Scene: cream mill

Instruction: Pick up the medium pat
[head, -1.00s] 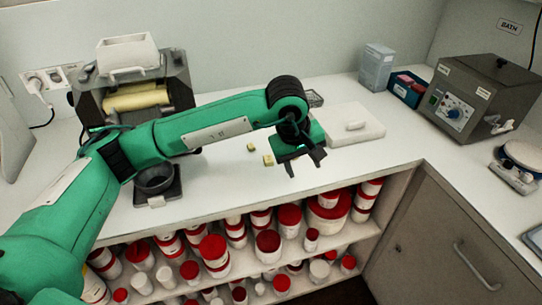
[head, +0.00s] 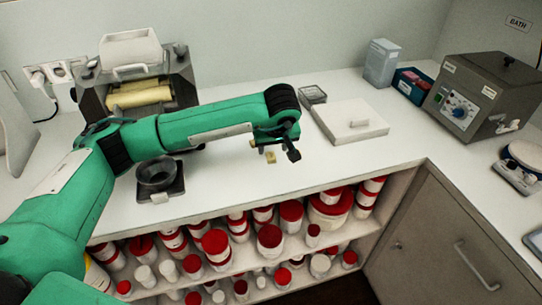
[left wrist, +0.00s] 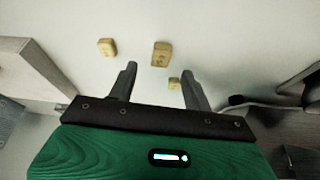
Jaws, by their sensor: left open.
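Three yellow pats lie on the white worktop in the left wrist view. The largest-looking pat (left wrist: 161,54) is ahead of the fingers, near the middle. A middle-sized pat (left wrist: 107,47) is to its left, beyond the left finger. The smallest-looking pat (left wrist: 173,83) is between the fingers, nearer the right one. My left gripper (left wrist: 159,70) is open and empty. In the head view my left gripper (head: 276,149) hangs over the worktop, with one pat (head: 271,158) showing just below it. The other pats are partly or wholly hidden by it there. My right gripper is not in view.
A white slab (head: 346,128) with a handle lies right of the gripper. A roller mill (head: 139,90) and a dark cup on a stand (head: 157,180) are to the left. A bath unit (head: 484,95) stands at right. Jars fill the shelf below.

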